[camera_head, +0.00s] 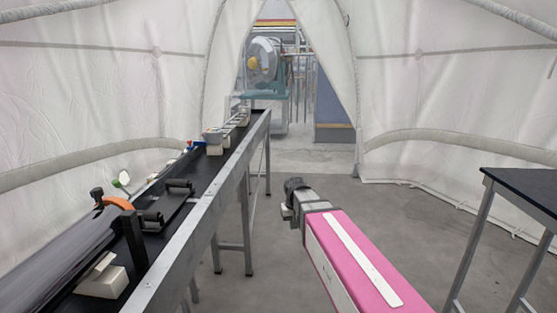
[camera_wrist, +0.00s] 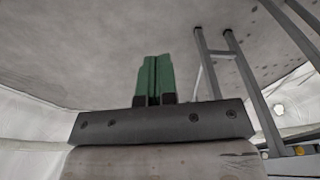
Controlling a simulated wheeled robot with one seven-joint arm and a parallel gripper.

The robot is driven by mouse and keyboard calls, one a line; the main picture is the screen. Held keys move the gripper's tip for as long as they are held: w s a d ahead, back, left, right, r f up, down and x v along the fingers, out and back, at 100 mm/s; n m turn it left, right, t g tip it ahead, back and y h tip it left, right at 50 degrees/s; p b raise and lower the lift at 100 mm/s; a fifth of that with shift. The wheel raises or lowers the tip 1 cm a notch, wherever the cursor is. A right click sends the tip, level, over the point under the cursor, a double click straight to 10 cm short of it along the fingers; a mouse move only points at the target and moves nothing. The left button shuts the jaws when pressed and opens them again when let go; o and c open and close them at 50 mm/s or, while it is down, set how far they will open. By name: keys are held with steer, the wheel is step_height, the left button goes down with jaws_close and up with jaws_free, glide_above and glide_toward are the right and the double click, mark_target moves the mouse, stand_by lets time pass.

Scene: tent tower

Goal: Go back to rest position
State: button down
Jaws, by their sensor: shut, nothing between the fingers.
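My gripper (camera_wrist: 155,80) shows in the wrist view as two green fingers pressed together, with nothing between them. They point up in that picture, toward bare grey floor. In the head view my pink arm reaches forward from the lower right, and its grey wrist end (camera_head: 297,198) hangs over the floor to the right of the long bench. The fingers are too small or hidden to make out there. My gripper touches nothing that I can see.
A long black-topped bench (camera_head: 200,180) with metal legs runs along the left, carrying several objects and tools. A dark table (camera_head: 530,187) stands at the right. White tent walls (camera_head: 110,90) surround the place. The floor (camera_head: 330,165) between is clear toward the tent opening.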

steer(key=s+d+f+m+g, duration=0.1)
steer(key=s+d+f+m, duration=0.1)
steer(key=s+d+f, duration=1)
steer(key=shift+s+d, duration=0.55)
steer(key=shift+s, duration=0.6)
